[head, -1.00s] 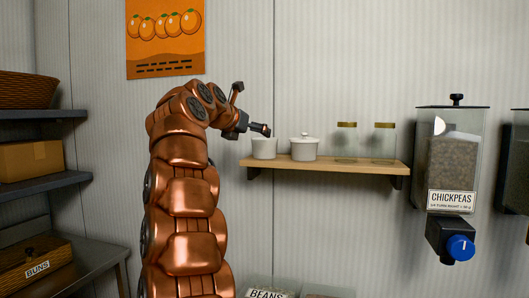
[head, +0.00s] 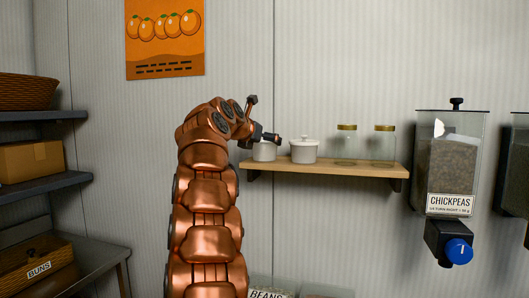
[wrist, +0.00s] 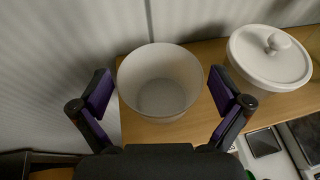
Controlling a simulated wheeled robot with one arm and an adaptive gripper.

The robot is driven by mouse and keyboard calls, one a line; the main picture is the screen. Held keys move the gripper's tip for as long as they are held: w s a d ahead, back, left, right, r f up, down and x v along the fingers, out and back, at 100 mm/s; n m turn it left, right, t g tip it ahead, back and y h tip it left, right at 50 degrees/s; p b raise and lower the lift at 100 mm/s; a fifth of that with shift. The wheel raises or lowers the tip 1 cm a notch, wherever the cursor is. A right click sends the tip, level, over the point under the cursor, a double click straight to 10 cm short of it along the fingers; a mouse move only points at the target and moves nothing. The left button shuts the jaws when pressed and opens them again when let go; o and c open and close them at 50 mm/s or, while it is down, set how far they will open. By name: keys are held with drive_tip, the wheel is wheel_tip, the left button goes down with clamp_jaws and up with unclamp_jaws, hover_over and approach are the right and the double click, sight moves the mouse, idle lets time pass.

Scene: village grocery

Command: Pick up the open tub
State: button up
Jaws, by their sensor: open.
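The open tub (wrist: 159,95) is white, round and empty, with no lid. It stands upright at the left end of the wooden shelf. In the head view the tub (head: 264,153) is partly hidden behind my gripper (head: 268,138). In the wrist view my gripper (wrist: 160,96) is open, with one finger on either side of the tub's near part. Gaps show between both fingers and the tub's wall. I cannot tell the exact height of the fingertips against the rim.
A lidded white tub (head: 304,151) stands close on the right along the wooden shelf (head: 330,168). Two glass jars (head: 346,143) with gold lids are farther right. A chickpeas dispenser (head: 449,165) hangs on the wall. Shelving with a cardboard box (head: 30,160) is at the left.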

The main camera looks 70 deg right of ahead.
drive_tip(key=c, duration=0.5)
drive_tip(key=shift+r, duration=0.15)
drive_tip(key=shift+c, duration=0.2)
